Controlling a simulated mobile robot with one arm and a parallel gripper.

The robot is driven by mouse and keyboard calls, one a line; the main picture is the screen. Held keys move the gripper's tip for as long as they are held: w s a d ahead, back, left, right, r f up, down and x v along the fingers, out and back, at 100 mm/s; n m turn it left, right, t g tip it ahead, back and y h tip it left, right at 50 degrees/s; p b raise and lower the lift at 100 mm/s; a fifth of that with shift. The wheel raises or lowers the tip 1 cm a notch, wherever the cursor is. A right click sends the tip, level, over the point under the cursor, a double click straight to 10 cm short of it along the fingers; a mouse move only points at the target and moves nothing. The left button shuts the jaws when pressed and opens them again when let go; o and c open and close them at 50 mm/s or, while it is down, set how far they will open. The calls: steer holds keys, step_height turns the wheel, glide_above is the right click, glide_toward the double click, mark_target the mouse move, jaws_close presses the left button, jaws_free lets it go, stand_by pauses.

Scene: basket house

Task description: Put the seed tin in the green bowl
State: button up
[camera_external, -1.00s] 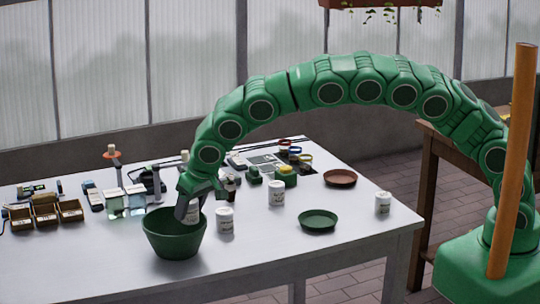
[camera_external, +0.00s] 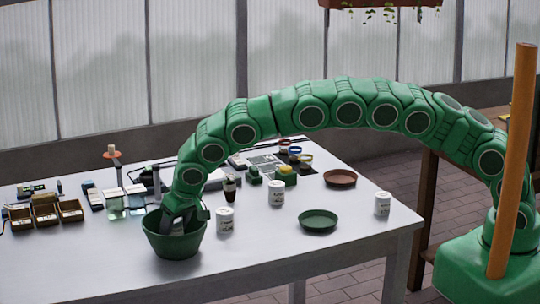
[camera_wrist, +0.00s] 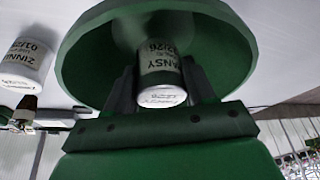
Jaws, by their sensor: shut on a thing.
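The green bowl (camera_external: 174,246) stands near the left front of the white table. It also fills the upper middle of the wrist view (camera_wrist: 225,45). My gripper (camera_external: 178,222) reaches down into the bowl from above. In the wrist view my gripper (camera_wrist: 162,82) is shut on a white seed tin (camera_wrist: 162,62) with a green band; its label partly reads "ANSY" and "02/26". The held tin is within the bowl's opening. Whether it touches the bowl's bottom cannot be told. In the external view the bowl's wall and my gripper mostly hide the tin.
Similar white tins stand right of the bowl (camera_external: 225,220), farther back (camera_external: 276,193) and at the right (camera_external: 383,204). The nearest, marked "ZINNIA", shows in the wrist view (camera_wrist: 27,62). A green dish (camera_external: 318,221) and brown dish (camera_external: 340,178) lie right. Brown boxes (camera_external: 45,214) stand left.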

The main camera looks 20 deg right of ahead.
steer(key=shift+f, duration=1.4)
steer(key=shift+f, duration=0.15)
steer(key=o, duration=1.1)
steer(key=shift+o, duration=0.2)
steer(key=v, duration=1.2)
steer(key=shift+d, duration=0.1)
